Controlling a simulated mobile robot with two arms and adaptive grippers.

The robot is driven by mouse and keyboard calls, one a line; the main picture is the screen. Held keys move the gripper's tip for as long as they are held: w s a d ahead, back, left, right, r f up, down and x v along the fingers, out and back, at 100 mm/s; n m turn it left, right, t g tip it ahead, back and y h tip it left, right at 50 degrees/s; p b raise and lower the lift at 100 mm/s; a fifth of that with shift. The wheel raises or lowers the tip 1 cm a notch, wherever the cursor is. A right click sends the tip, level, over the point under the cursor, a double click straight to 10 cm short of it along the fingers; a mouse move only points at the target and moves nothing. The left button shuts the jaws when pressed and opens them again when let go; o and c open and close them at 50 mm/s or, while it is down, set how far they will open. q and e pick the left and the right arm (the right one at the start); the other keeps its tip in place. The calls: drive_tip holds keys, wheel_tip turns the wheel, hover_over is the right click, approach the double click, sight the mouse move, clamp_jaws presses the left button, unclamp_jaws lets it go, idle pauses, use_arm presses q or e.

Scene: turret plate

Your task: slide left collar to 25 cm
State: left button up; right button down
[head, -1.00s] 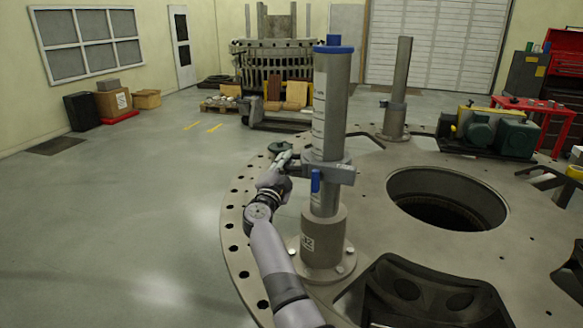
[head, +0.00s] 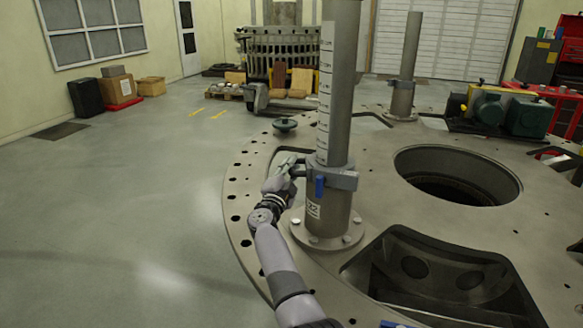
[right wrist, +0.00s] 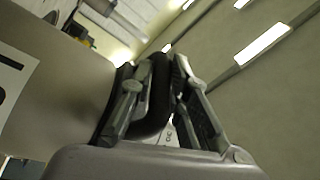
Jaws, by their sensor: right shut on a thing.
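The left post (head: 338,95) stands upright on the round plate, with a white scale strip on its side; the scale's numbers are too small to read. The grey left collar (head: 338,178) is around the post, low down, just above the thicker labelled foot (head: 325,215). A blue lever (head: 319,187) hangs on the collar's front. My right gripper (head: 294,165) is at the collar's left side. In the right wrist view its fingers (right wrist: 168,95) are shut on a dark curved handle (right wrist: 157,98). My left gripper is not in view.
A second post with a collar (head: 403,85) stands farther back. The plate (head: 450,235) has a large round hole (head: 455,180) at the right and a dark opening at the front. Floor at the left is clear.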

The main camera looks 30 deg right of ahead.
drive_tip(key=shift+f, duration=0.35)
drive_tip(key=c, duration=1.8)
unclamp_jaws()
drive_tip(key=shift+c, duration=0.2)
drive_tip(key=o, duration=0.3)
drive_tip(key=shift+r, duration=0.1)
drive_tip(key=v, duration=0.7)
drive_tip(key=shift+a, duration=0.25)
drive_tip(key=shift+s, duration=0.15)
